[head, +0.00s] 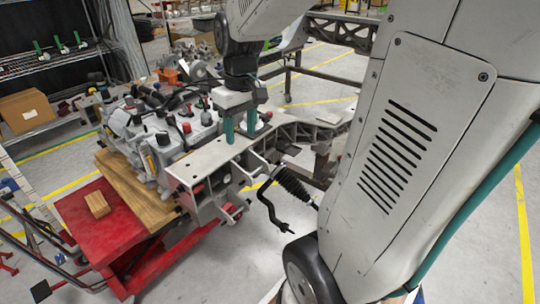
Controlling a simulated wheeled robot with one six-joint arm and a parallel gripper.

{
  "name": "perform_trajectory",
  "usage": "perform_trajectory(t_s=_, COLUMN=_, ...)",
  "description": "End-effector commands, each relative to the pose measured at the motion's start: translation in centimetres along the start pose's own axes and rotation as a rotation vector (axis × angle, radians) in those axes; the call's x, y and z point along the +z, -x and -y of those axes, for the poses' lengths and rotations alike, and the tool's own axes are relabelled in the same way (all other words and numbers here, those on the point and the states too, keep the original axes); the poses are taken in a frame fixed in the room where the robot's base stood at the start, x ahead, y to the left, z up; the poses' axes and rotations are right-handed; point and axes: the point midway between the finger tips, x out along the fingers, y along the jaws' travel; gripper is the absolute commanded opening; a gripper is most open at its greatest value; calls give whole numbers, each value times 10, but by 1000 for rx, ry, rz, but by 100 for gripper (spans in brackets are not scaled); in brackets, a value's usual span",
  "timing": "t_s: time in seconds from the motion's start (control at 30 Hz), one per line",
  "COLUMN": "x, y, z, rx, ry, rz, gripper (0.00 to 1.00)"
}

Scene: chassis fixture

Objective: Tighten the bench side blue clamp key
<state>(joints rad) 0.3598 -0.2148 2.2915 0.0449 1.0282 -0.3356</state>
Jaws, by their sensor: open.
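My gripper (240,134) points down over the pale metal chassis frame (212,160), its two teal fingers apart with a gap between them. The fingertips are at or just above the frame's top plate; I cannot tell whether they touch it. I cannot make out a blue clamp key; it may be hidden by my gripper or too small to see. Nothing shows clearly between the fingers. Red-topped fittings (186,128) stand on the machinery left of my gripper.
A grey engine assembly (158,130) rests on wooden boards (133,190) over a red lift table (95,225). A wooden block (97,204) lies on the table. A black ribbed boot (292,184) and a bent black bar (268,205) project from the frame. My arm covers the right side.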

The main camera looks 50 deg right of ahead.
Motion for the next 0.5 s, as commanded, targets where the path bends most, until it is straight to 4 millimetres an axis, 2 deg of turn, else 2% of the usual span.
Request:
perform_trajectory(t_s=0.03, x=-15, y=-14, z=-24, rx=-8, ry=-18, rz=16, gripper=47)
perform_trajectory(t_s=0.2, x=-50, y=-63, z=-104, rx=-29, ry=-41, rz=32, gripper=47)
perform_trajectory(t_s=0.3, x=-59, y=-96, z=-150, rx=-42, ry=-54, rz=39, gripper=47)
perform_trajectory(t_s=0.4, x=-61, y=-127, z=-189, rx=-51, ry=-62, rz=42, gripper=47)
perform_trajectory(t_s=0.5, x=-60, y=-150, z=-217, rx=-58, ry=-69, rz=44, gripper=47)
